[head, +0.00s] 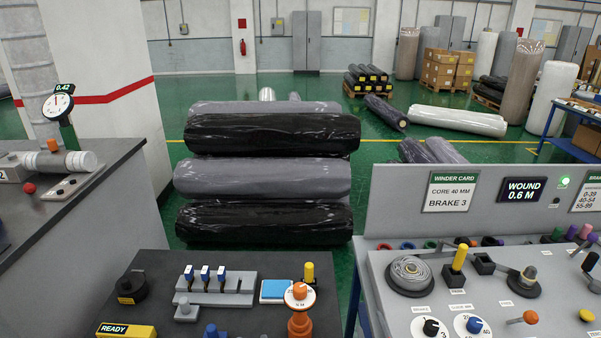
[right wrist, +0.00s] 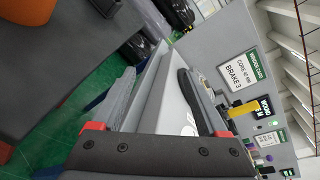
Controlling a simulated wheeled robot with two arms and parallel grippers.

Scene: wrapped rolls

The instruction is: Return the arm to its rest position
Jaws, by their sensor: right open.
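My right gripper (right wrist: 158,76) shows in the right wrist view, with its two fingers spread apart and nothing seen held between them. A grey panel edge of the right console shows behind the gap between the fingers. In the head view I cannot make out either gripper. My left gripper is in neither view. Black and grey wrapped rolls (head: 262,180) lie stacked on the green floor beyond the benches.
A dark bench (head: 240,262) with a black puck, blue-topped pegs and an orange dial post (head: 299,322) is in front. The right console (head: 385,266) carries knobs, a tape coil and an upright panel with the winder card (right wrist: 237,70). A grey counter (head: 120,160) stands left.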

